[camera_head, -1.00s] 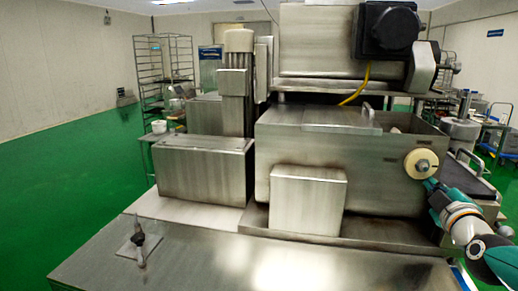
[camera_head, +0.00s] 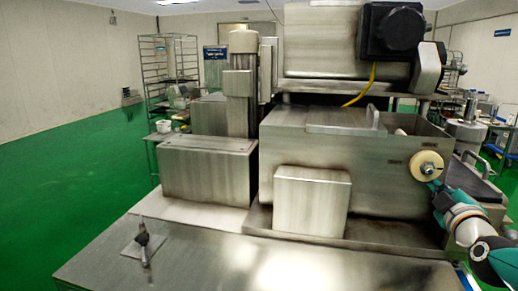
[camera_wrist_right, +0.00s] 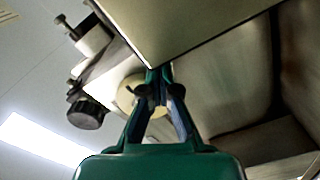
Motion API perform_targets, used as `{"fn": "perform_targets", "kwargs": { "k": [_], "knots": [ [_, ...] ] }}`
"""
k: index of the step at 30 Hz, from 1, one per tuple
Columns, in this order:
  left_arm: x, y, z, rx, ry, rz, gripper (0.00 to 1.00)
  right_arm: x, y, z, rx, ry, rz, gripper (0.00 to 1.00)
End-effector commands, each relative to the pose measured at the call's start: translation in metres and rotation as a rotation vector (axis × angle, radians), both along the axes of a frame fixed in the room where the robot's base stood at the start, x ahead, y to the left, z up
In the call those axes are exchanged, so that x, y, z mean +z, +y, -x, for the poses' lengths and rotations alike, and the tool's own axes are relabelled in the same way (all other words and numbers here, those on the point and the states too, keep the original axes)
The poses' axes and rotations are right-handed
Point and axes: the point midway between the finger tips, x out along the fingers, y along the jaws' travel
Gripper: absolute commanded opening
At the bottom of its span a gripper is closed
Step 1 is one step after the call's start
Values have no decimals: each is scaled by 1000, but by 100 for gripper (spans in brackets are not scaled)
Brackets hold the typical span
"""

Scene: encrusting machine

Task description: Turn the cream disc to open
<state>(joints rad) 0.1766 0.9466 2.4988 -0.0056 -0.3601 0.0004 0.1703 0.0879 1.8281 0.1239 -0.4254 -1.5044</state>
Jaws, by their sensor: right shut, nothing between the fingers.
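The cream disc (camera_head: 426,165) is a round knob with a small dark centre on the front right of the steel machine box (camera_head: 330,160). My right gripper (camera_head: 434,186) is just below and slightly right of the disc in the head view. In the right wrist view, my right gripper's fingers (camera_wrist_right: 159,76) converge and are shut with nothing between them. They partly cover a cream round shape (camera_wrist_right: 128,94), which looks like the disc behind them. I cannot tell whether the fingertips touch it. My left gripper is not in view.
A dark knob (camera_wrist_right: 86,114) shows left of the fingers in the right wrist view. A smaller steel box (camera_head: 312,200) projects from the machine's front. A lever on a plate (camera_head: 143,243) stands on the steel worktop (camera_head: 215,262). Racks stand behind, and green floor (camera_head: 70,180) lies open at left.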

Motion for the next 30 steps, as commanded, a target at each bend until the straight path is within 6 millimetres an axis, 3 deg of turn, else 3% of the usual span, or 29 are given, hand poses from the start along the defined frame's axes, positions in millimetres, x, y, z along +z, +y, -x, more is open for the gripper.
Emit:
{"fn": "perform_targets", "kwargs": {
  "k": [30],
  "knots": [
    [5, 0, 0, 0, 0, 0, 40, 24, -16, 4, 0, -7, 4, 0]
  ]
}}
